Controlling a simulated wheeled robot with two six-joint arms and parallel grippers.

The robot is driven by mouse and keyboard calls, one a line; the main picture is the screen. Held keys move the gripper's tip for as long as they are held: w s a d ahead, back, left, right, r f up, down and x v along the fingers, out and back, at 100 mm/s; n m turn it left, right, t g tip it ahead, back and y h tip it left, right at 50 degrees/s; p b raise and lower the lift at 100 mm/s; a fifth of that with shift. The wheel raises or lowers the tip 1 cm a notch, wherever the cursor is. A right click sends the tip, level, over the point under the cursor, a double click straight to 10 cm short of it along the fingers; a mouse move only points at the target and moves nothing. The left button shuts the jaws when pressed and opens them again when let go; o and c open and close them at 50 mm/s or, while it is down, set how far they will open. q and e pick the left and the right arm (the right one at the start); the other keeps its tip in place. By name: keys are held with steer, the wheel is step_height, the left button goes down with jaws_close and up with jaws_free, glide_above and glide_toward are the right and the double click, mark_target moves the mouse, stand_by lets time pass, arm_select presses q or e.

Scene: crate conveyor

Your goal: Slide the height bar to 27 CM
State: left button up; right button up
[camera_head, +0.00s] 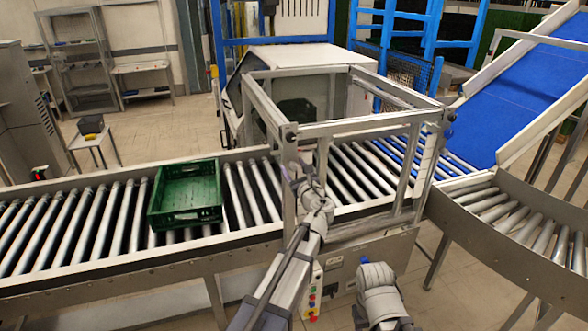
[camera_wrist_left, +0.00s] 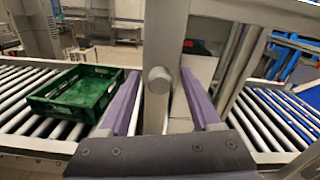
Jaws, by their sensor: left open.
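A grey metal frame (camera_head: 290,190) stands over the roller conveyor; its front top crossbar (camera_head: 365,126) runs between the front posts. I cannot tell for sure which part is the height bar, and no 27 CM mark is legible. My left gripper (camera_head: 298,177) is at the frame's front left post. In the left wrist view, its purple fingers (camera_wrist_left: 158,88) are open on either side of an upright grey post (camera_wrist_left: 157,30) with a round grey knob (camera_wrist_left: 158,79). I see no finger closed on the knob. My right arm shows at the bottom, but its gripper does not.
An empty-looking green crate (camera_head: 187,193) sits on the conveyor rollers (camera_head: 95,225) left of the frame. A curved roller section (camera_head: 510,210) and a blue belt (camera_head: 525,85) lie to the right. A button panel (camera_head: 312,292) is below the frame.

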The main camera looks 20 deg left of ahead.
arm_select(q)
jaws_close()
stand_by(0.6)
stand_by(0.9)
